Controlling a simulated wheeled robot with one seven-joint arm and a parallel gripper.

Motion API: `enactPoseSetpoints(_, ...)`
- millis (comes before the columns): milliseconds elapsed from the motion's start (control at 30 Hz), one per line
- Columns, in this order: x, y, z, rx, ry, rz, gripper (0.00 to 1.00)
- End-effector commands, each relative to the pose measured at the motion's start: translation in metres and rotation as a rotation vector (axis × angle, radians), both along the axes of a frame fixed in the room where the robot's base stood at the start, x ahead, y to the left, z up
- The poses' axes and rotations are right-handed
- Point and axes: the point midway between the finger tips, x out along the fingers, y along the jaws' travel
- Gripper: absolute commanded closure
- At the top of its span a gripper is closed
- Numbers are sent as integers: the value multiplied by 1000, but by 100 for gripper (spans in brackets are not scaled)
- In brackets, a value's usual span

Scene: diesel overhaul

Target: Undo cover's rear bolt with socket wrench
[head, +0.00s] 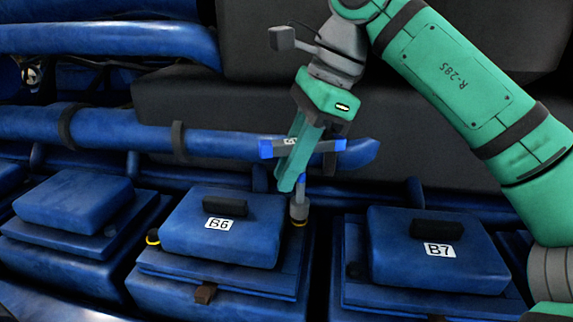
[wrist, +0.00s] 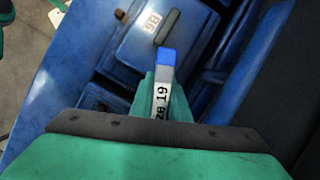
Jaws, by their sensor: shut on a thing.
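My gripper (head: 288,180) is shut on the socket wrench (head: 328,146), whose grey bar with blue ends lies across the jaws. Its shaft points down, and its grey socket sits at the right rear edge of the blue cover marked B6 (head: 240,238). A yellow ring shows just under the socket; the bolt itself is hidden, so I cannot tell if the socket is fully seated. In the wrist view, the wrench's blue end and size 19 label (wrist: 163,95) stand before the B6 cover (wrist: 140,40).
The blue cover marked B7 (head: 437,260) is to the right, and another blue cover (head: 75,200) is to the left. A thick blue pipe (head: 105,130) runs behind the covers, close to my gripper. Dark blocks (head: 200,105) stand behind it.

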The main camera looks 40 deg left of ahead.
Motion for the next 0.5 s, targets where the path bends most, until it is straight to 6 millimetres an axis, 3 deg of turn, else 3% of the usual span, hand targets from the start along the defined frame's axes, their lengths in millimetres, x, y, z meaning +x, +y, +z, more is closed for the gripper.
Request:
enactPoseSetpoints(200,-2,-6,1,1,0,300,100)
enactPoseSetpoints(500,-4,-11,2,-5,-3,588,100)
